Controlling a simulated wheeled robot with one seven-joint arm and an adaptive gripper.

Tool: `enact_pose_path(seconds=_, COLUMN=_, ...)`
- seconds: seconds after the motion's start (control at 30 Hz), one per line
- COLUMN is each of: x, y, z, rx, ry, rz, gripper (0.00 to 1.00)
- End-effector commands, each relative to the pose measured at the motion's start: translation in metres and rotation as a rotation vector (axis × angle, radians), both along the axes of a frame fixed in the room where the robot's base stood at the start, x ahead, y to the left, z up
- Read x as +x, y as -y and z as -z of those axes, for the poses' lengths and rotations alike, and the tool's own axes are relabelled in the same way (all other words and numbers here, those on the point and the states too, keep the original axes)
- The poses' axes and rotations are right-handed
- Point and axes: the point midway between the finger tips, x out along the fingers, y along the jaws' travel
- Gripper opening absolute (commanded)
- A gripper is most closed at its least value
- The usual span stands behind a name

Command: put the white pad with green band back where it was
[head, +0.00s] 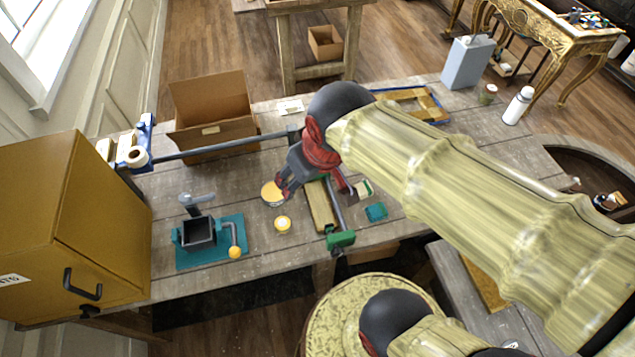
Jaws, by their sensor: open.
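A small white pad with a green band (364,188) shows just right of my gripper's right finger, low over or on the workbench. I cannot tell whether the finger touches it. My gripper (314,190) is open, pointing down over the middle of the workbench (270,255). Its red and dark grey parts partly cover the wooden board and clamp bar below. Nothing clearly shows held between the fingers.
An open cardboard box (213,140) is behind left. A white bottle (518,106) stands at the right. Bare bench shows at front centre.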

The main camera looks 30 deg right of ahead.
Motion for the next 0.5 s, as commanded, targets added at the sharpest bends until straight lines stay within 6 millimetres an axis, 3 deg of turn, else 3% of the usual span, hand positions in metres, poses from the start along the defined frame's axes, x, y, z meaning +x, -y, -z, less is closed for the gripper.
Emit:
enact_pose_path(seconds=0.1, x=-0.028, y=0.002, z=-0.017, rx=0.019, ry=0.056, rz=0.047, gripper=0.57)
enact_pose_path(seconds=0.2, x=-0.041, y=0.003, z=-0.023, rx=0.030, ry=0.077, rz=0.072, gripper=0.57)
enact_pose_path(seconds=0.5, x=-0.046, y=0.004, z=-0.025, rx=0.035, ry=0.085, rz=0.083, gripper=0.57)
